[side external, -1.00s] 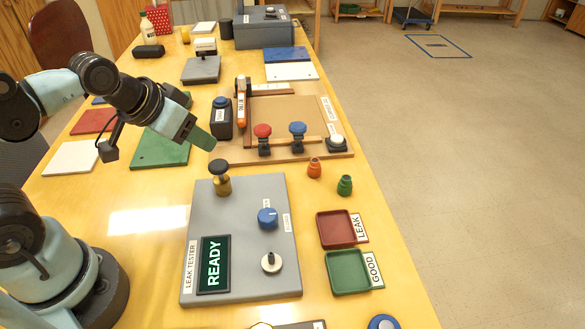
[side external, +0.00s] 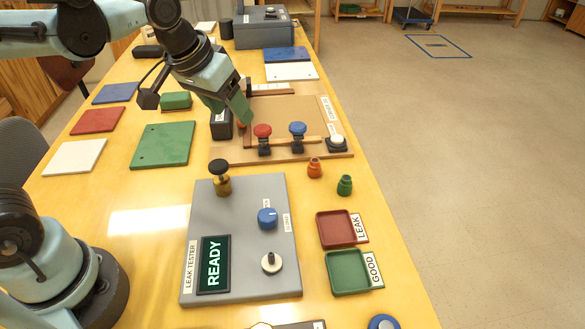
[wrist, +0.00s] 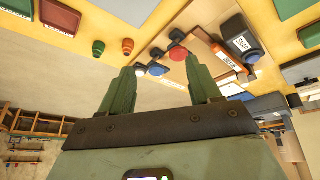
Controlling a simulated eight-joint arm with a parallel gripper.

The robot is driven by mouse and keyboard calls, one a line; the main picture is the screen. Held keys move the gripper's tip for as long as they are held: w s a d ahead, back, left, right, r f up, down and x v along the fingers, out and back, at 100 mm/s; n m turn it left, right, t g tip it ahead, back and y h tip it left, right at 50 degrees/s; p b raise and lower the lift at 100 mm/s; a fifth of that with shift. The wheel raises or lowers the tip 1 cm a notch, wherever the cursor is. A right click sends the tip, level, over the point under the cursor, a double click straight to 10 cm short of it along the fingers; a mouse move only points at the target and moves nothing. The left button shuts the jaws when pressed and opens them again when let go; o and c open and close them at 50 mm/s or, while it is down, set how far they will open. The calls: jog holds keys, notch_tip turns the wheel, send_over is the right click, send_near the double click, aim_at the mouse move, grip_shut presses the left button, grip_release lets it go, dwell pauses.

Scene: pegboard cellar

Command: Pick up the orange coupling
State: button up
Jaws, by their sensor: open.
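A green coupling (side external: 344,185) stands close beside the orange one. The LEAK tray (side external: 320,230) and GOOD tray (side external: 331,272) lie nearer. Red (side external: 263,131) and blue (side external: 297,128) knobs rise from the board (side external: 318,117). The leak tester (side external: 205,215) reads READY.

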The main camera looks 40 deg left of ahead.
jog(key=w+d+g, duration=0.3)
jog(key=w+d, duration=0.2)
jog(key=w, duration=0.4)
jog(key=n+g, duration=0.2)
send_over(315, 160)
notch_tip(315, 160, down, 6)
notch_tip(315, 160, down, 11)
jog(key=shift+s+f, duration=0.1)
jog(key=shift+f, duration=0.05)
jog(key=shift+c, duration=0.4)
jog(key=c, duration=1)
